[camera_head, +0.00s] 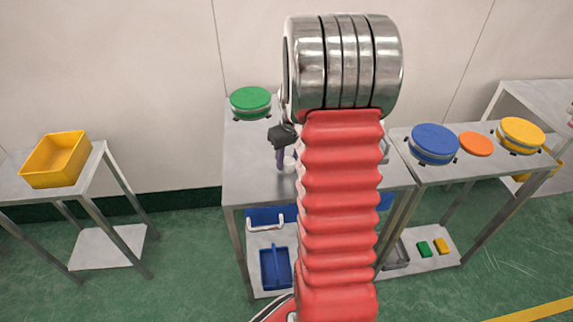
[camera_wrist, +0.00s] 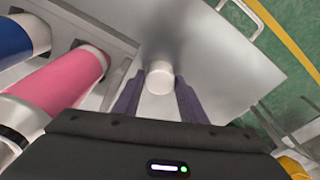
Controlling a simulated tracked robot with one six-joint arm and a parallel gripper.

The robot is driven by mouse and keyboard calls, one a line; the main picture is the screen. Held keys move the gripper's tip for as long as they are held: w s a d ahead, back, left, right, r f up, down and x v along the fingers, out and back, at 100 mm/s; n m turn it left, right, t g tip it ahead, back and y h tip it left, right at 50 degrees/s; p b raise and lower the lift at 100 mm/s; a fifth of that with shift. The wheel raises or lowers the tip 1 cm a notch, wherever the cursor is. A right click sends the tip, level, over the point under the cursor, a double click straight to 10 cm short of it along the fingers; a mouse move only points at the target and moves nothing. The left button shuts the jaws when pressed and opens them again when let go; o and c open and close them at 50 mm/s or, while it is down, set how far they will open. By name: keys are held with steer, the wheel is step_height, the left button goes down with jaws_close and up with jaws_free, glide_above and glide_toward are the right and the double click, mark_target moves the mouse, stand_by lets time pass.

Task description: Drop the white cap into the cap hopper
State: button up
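The white cap (camera_wrist: 160,78) shows in the wrist view between the ends of my gripper's (camera_wrist: 160,88) two dark purple fingers, over the grey tabletop. The fingers are spread, one on each side of the cap; I cannot tell whether they touch it. In the head view the cap (camera_head: 289,164) is a small white shape beside my gripper (camera_head: 281,160), low over the middle table (camera_head: 250,178). My red arm hides much of that table. I cannot tell which container is the cap hopper.
A green round container (camera_head: 250,101) sits at the table's back. A yellow bin (camera_head: 55,160) is on the left table. Blue (camera_head: 434,143), orange (camera_head: 475,145) and yellow (camera_head: 521,134) round items are right.

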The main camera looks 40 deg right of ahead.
mark_target(288, 169)
steer(key=c, duration=0.7)
step_height(288, 169, up, 10)
steer(key=shift+r, duration=0.1)
steer(key=shift+c, duration=0.2)
stand_by(0.6)
